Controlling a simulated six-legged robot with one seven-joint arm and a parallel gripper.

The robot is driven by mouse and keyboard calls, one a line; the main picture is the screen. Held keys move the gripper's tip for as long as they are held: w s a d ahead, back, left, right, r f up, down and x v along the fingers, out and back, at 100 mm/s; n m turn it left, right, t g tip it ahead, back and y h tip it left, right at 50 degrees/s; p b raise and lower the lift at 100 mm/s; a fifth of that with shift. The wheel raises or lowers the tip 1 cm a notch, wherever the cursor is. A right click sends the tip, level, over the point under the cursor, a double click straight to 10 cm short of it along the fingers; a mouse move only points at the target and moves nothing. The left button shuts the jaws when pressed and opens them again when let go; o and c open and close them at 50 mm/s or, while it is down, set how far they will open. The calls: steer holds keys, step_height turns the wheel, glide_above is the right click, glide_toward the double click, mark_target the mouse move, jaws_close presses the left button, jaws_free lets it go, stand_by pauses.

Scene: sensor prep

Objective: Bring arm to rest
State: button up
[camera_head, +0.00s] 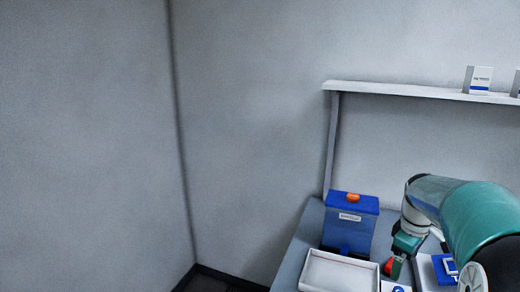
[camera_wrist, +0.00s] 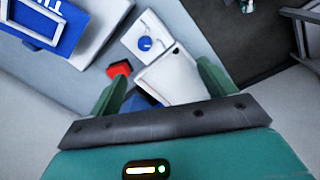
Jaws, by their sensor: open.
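My gripper (camera_wrist: 160,90) is open in the wrist view, its two green fingers apart with nothing held between them. It hangs above the bench, over a white tray (camera_wrist: 172,75) and a small red object (camera_wrist: 119,69). In the head view my teal arm reaches in from the right edge, bent downward. The gripper (camera_head: 397,262) shows there only partly, beside the red object (camera_head: 388,267).
A blue box with an orange knob (camera_head: 349,228) stands on the bench behind the white tray (camera_head: 340,285). A blue-and-white item (camera_head: 445,267) lies right of the gripper. A wall shelf (camera_head: 400,91) holds small white boxes (camera_head: 479,80). The left side shows bare wall.

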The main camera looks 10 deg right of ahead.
steer(key=s+a+r+m+t, duration=0.1)
steer(key=s+a+m, duration=0.1)
steer(key=s+a, duration=0.3)
steer(key=s+a+r+m+t, duration=0.1)
steer(key=s+a, duration=0.4)
steer(key=a, duration=0.8)
steer(key=s+a+r+m+t+y, duration=0.1)
steer(key=s+a+r+m+t, duration=0.1)
steer(key=s+a, duration=0.3)
steer(key=a+m, duration=0.1)
steer(key=a, duration=0.3)
steer(key=shift+s+t, duration=0.25)
steer(key=shift+t, duration=0.15)
